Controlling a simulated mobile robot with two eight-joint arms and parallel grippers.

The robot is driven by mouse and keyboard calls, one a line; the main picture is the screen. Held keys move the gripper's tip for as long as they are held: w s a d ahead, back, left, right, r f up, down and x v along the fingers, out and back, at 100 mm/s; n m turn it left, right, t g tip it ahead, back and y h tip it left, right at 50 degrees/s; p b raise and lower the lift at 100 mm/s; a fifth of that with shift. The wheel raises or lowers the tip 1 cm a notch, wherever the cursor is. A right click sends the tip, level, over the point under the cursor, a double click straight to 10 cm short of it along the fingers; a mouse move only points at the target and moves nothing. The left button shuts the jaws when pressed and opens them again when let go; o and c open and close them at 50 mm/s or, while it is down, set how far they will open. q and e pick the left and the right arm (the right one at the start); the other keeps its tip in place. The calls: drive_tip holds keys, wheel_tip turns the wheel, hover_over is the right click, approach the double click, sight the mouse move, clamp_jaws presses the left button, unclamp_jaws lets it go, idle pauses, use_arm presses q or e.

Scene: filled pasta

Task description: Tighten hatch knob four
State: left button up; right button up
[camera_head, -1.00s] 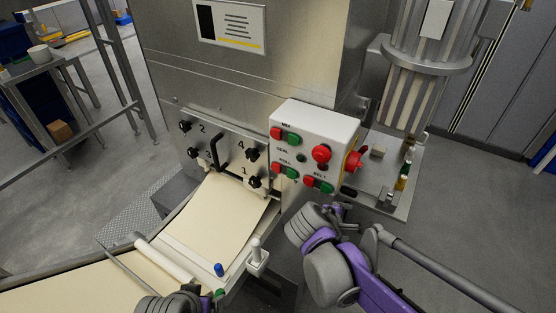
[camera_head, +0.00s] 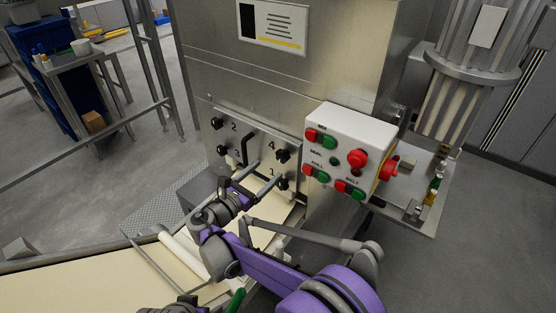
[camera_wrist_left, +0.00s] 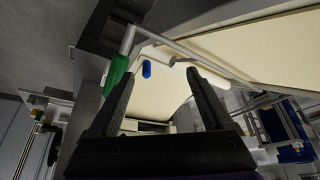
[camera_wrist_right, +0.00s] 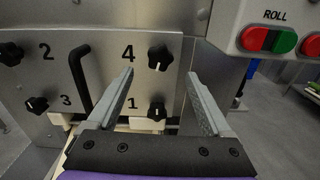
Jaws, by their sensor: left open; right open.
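The hatch panel (camera_wrist_right: 100,85) is metal, with a black bar handle (camera_wrist_right: 80,75) and black knobs numbered 1 to 4. Knob four (camera_wrist_right: 160,56) is a lobed knob at the panel's upper right; it also shows in the head view (camera_head: 282,156). Knob one (camera_wrist_right: 156,112) is below it. My right gripper (camera_wrist_right: 160,73) is open and empty, pointing at the panel. In the right wrist view its tips lie either side of and slightly below knob four, with no visible contact. My left gripper (camera_wrist_left: 159,72) is open and empty over the dough sheet's end.
A white control box (camera_head: 345,150) with red and green buttons and red emergency knobs sits just right of the hatch. A pale dough sheet (camera_head: 90,290) runs below. A green grip (camera_wrist_left: 118,70) and blue peg (camera_wrist_left: 147,69) are close to my left gripper.

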sight(280, 158)
drive_tip(key=x, duration=0.7)
drive_tip(key=shift+s+p, duration=0.1)
drive_tip(key=shift+p, duration=0.25)
clamp_jaws()
